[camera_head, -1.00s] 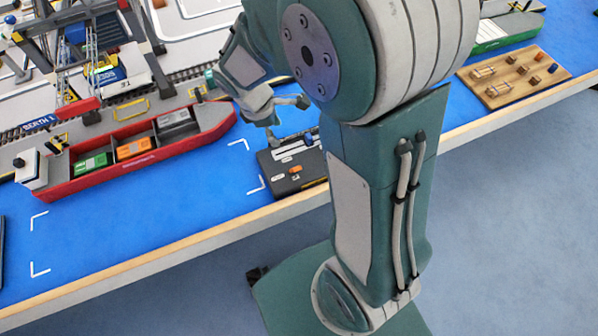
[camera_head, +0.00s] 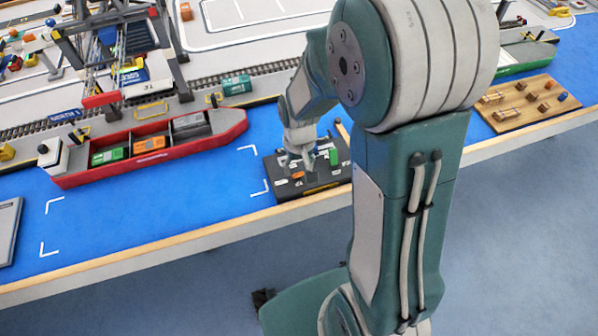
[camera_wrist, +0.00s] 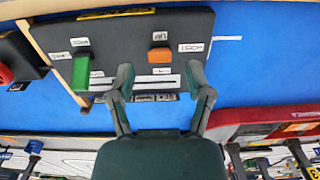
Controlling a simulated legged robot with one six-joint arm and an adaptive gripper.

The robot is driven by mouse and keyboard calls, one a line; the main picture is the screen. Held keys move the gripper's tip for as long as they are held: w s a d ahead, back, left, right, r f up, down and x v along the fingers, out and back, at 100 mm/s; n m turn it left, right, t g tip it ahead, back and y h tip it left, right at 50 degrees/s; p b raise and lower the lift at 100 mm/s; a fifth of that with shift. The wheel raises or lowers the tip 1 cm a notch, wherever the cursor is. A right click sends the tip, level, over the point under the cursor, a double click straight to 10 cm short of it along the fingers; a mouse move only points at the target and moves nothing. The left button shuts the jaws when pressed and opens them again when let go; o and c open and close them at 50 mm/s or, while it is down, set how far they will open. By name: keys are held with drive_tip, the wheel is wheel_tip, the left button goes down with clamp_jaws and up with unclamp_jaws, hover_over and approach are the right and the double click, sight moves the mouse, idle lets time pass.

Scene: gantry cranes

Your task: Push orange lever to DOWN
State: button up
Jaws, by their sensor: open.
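The dark control panel (camera_head: 275,187) lies on the blue table top near its front edge. Its orange lever (camera_head: 297,175) is a small block; it also shows in the wrist view (camera_wrist: 159,55), beside a HOIST label (camera_wrist: 191,47) and what looks like an UP label (camera_wrist: 160,42). A green lever (camera_head: 334,157) stands on the same panel and shows in the wrist view (camera_wrist: 81,72). My gripper (camera_head: 298,160) points down over the panel. In the wrist view my gripper (camera_wrist: 158,80) is open and empty, its fingertips spread near the orange lever, apart from it in the picture.
A red ship (camera_head: 150,160) with containers lies left of the panel, with a gantry crane (camera_head: 125,60) behind it. A wooden board (camera_head: 530,110) with small pieces is at the right. Bare blue table (camera_head: 150,205) lies left of the panel.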

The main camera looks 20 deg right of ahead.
sight(299, 174)
drive_tip(key=shift+f, duration=1.6)
drive_tip(key=shift+a, duration=0.1)
clamp_jaws()
